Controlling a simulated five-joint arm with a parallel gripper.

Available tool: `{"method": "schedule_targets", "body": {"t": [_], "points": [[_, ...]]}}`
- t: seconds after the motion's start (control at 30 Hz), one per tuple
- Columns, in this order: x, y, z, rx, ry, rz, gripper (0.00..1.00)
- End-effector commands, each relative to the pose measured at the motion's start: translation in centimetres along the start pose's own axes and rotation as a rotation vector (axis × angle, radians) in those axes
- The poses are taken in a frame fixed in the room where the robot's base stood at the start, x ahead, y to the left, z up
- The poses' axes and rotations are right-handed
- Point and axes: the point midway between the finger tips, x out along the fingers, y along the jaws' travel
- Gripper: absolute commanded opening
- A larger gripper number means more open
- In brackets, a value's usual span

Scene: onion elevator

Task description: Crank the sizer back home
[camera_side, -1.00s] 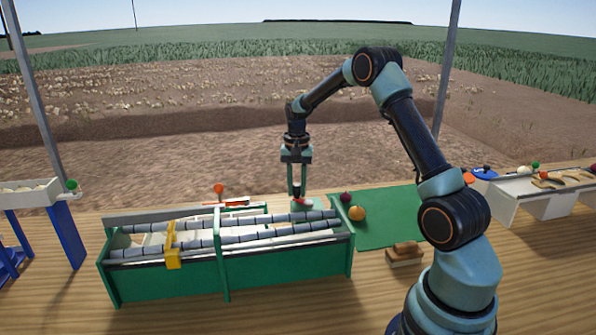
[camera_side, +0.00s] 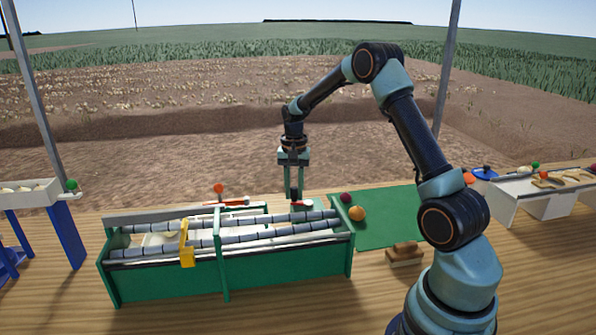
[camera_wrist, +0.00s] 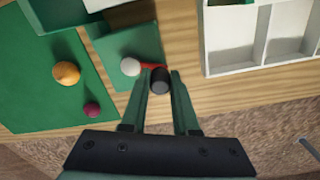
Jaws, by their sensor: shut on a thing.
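The sizer is a green frame (camera_side: 185,285) with two rows of grey rollers (camera_side: 270,235) along its top. A yellow piece (camera_side: 187,250) sits across the rollers left of the middle. My gripper (camera_side: 296,200) points down at the sizer's far right end. In the wrist view my gripper (camera_wrist: 158,85) is shut on a dark crank knob (camera_wrist: 160,80), which joins a red arm (camera_wrist: 150,66). A white round part (camera_wrist: 130,66) is at the arm's other end. The crank is mostly hidden in the side view.
An orange-yellow onion (camera_side: 357,213) and a purple onion (camera_side: 346,198) lie on the green mat (camera_side: 385,230). A brown block (camera_side: 405,253) lies near the mat's front edge. A white sorting tray (camera_side: 525,195) stands at right, and a blue-legged stand (camera_side: 65,235) at left.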

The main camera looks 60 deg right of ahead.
Motion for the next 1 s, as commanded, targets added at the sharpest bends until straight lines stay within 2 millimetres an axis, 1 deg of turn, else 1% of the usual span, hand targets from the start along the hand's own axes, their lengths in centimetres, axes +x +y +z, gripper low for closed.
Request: {"method": "schedule_targets", "body": {"t": [0.23, 0.63, 1.0], "points": [[-0.1, 0.3, 0.9, 0.004, -0.002, 0.002, 0.0], [-0.1, 0.3, 1.1, 0.006, -0.003, 0.002, 0.0], [-0.1, 0.8, 2.2, 0.008, -0.002, 0.002, 0.0]]}}
